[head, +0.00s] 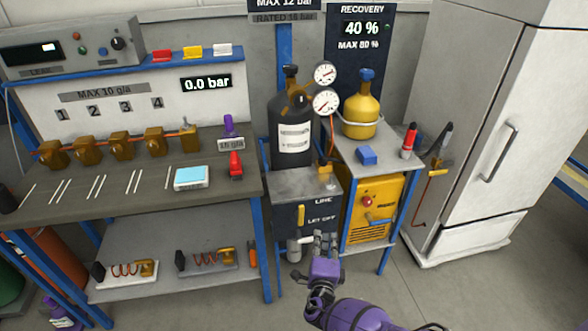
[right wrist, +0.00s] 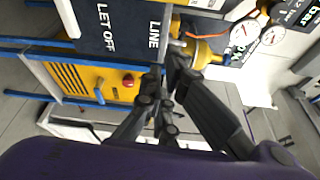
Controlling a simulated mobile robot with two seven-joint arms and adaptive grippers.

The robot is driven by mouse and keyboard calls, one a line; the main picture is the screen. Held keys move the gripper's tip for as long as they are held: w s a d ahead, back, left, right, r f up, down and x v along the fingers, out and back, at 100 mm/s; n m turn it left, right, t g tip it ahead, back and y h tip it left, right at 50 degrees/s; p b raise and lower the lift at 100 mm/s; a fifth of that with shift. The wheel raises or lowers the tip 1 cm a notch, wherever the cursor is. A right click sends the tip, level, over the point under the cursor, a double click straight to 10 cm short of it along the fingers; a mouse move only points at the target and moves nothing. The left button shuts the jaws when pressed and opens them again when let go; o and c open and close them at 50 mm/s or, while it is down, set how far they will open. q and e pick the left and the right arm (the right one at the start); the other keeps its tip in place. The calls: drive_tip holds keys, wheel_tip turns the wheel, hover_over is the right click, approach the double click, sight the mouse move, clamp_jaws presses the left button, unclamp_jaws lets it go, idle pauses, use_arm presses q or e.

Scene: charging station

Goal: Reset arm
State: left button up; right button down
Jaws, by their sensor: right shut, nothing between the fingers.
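My right gripper (head: 325,240) is on the purple arm that comes in from the bottom of the head view. It is in front of the dark box marked LINE and LET OFF (head: 292,220), low near its right lower corner. In the right wrist view its fingers (right wrist: 165,75) are together with nothing between them, and the box (right wrist: 112,30) with the brass fitting (right wrist: 205,50) lies beyond. I cannot tell the exact gap to the box. My left gripper is in neither view.
A workbench (head: 60,190) with brass valves stands on the left. A black cylinder (head: 290,115) with gauges and a yellow cylinder (head: 361,112) stand at the back. A yellow machine (head: 372,205) sits under the right table. A white fridge (head: 478,120) is at right. The floor (head: 450,290) at lower right is clear.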

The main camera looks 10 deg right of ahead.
drive_tip(key=s+a+f+m+g+y, duration=0.4)
drive_tip(key=a+m, duration=0.4)
drive_tip(key=m, duration=1)
drive_tip(key=s+a+f+m+g+y, duration=0.25)
drive_tip(key=s+a+m, duration=0.35)
drive_tip(key=s+m, duration=0.7)
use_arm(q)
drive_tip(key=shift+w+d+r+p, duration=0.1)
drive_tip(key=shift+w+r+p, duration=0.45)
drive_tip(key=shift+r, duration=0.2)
use_arm(e)
drive_tip(key=s+d+r+m+g, duration=0.1)
drive_tip(key=s+d+m, duration=0.5)
drive_tip(key=s+m, duration=0.3)
drive_tip(key=s+d+r+m, duration=0.1)
drive_tip(key=s+d+m, duration=0.6)
drive_tip(key=s, duration=0.8)
drive_tip(key=shift+s+r+m+g+h, duration=0.2)
drive_tip(key=shift+r+m+g+h, duration=0.2)
drive_tip(key=shift+m, duration=0.6)
